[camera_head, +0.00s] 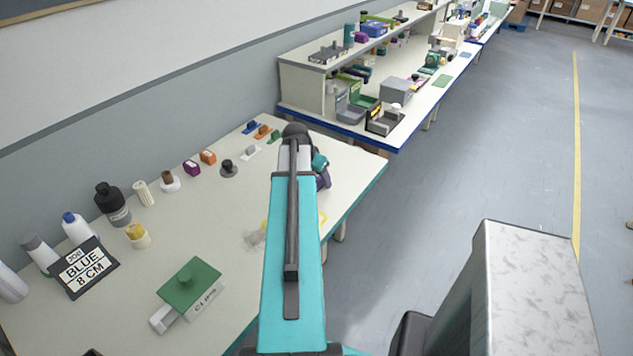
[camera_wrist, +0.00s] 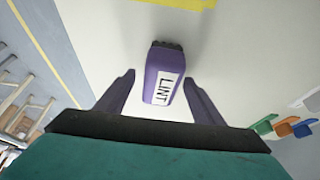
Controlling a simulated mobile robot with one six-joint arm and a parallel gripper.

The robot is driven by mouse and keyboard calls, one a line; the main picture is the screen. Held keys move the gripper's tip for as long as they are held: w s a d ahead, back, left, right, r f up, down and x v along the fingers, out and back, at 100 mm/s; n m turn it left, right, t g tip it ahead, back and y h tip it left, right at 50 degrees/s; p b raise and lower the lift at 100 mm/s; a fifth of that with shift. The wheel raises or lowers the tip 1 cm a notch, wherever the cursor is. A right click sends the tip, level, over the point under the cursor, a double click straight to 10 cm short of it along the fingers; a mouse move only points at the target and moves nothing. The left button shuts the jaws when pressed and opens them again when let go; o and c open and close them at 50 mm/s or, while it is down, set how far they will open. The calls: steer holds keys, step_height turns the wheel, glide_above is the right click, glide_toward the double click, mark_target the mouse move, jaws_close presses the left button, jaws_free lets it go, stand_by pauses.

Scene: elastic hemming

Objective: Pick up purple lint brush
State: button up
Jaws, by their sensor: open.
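The purple lint brush (camera_wrist: 152,76) shows in the wrist view, with a white label reading LINT and a dark bristled end pointing up in the picture. It is on the pale table top (camera_wrist: 225,75). My gripper (camera_wrist: 160,88) is open, with one finger on each side of the brush and visible gaps between. I cannot tell how far the fingertips are above the table. In the head view my arm covers the brush and most of my gripper.
A yellow tape outline (camera_wrist: 180,3) lies beyond the brush. Small blue, orange and green tools (camera_head: 262,131) lie at the table's far end. A green CLIPS box (camera_head: 190,285) and a BLUE 8 CM sign (camera_head: 84,268) stand left of my arm. Several bottles line the wall side.

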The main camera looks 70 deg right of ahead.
steer(key=c, duration=1.2)
steer(key=shift+r, duration=0.15)
steer(key=shift+r+b, duration=0.95)
steer(key=shift+r, duration=0.65)
steer(key=s+a, duration=0.1)
steer(key=a, duration=0.1)
steer(key=s+a+b, duration=0.1)
steer(key=a, duration=0.1)
steer(key=s+a+b, duration=0.1)
steer(key=s+a, duration=0.1)
steer(key=a, duration=0.1)
steer(key=shift+s+r, duration=0.1)
steer(key=shift+r, duration=0.2)
steer(key=shift+s+a+f+b, duration=0.15)
steer(key=shift+a+b, duration=0.1)
steer(key=shift+b, duration=0.5)
steer(key=s+a+b, duration=0.1)
steer(key=b, duration=0.2)
steer(key=shift+a, duration=0.4)
steer(key=shift+s+b, duration=0.1)
steer(key=shift+b, duration=1)
steer(key=b, duration=0.3)
steer(key=shift+s+a+r, duration=0.2)
steer(key=shift+a+r, duration=0.05)
steer(key=shift+a, duration=0.05)
steer(key=shift+a+b, duration=0.1)
steer(key=shift+b, duration=0.5)
